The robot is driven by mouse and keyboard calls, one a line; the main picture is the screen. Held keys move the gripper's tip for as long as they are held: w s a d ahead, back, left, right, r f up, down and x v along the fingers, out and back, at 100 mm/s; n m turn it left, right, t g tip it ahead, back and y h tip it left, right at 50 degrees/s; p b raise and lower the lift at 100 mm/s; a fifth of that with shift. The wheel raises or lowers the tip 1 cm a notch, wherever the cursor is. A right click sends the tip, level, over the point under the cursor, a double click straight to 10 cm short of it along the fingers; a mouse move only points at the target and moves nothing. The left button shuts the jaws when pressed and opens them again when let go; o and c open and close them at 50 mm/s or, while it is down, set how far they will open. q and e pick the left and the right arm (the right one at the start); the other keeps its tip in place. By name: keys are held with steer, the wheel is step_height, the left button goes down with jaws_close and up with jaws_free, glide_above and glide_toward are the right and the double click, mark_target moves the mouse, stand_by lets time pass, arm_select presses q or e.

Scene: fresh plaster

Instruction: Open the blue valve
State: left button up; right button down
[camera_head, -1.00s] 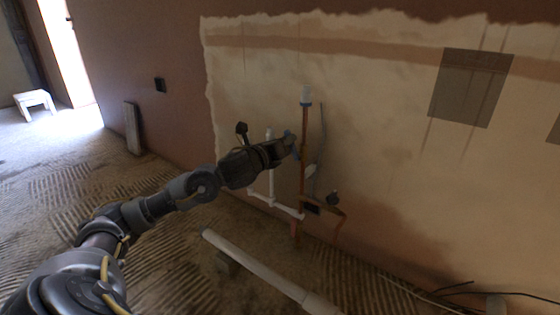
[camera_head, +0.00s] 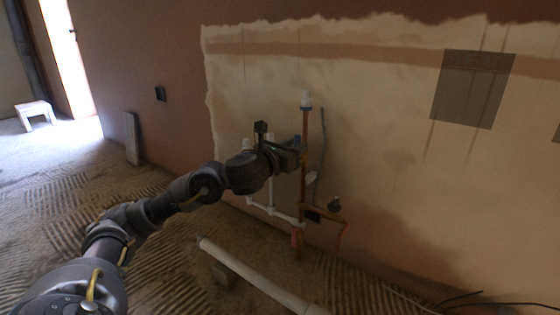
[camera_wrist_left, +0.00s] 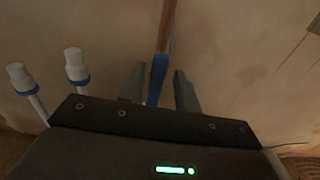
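The blue valve's handle (camera_wrist_left: 157,78) shows in the left wrist view as a blue lever in front of a vertical copper pipe (camera_wrist_left: 167,25). My left gripper (camera_wrist_left: 158,72) is open, with one dark finger on each side of the blue handle. A small gap shows between the handle and each finger. In the head view my left gripper (camera_head: 298,153) is at the copper pipe (camera_head: 305,125) on the wall and mostly hides the valve. The handle's lower end is hidden behind the gripper body in the wrist view. My right gripper is in neither view.
White pipes with blue collars (camera_wrist_left: 77,67) stand left of the gripper in the wrist view. A grey conduit (camera_head: 320,145) runs right of the copper pipe. A bent copper pipe (camera_head: 342,230) is lower right. A loose white pipe (camera_head: 250,271) lies on the floor.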

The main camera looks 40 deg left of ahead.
arm_select(q)
steer(key=shift+f, duration=0.1)
steer(key=s+b, duration=0.1)
steer(key=s, duration=1.1)
steer(key=shift+s+f, duration=0.1)
stand_by(0.5)
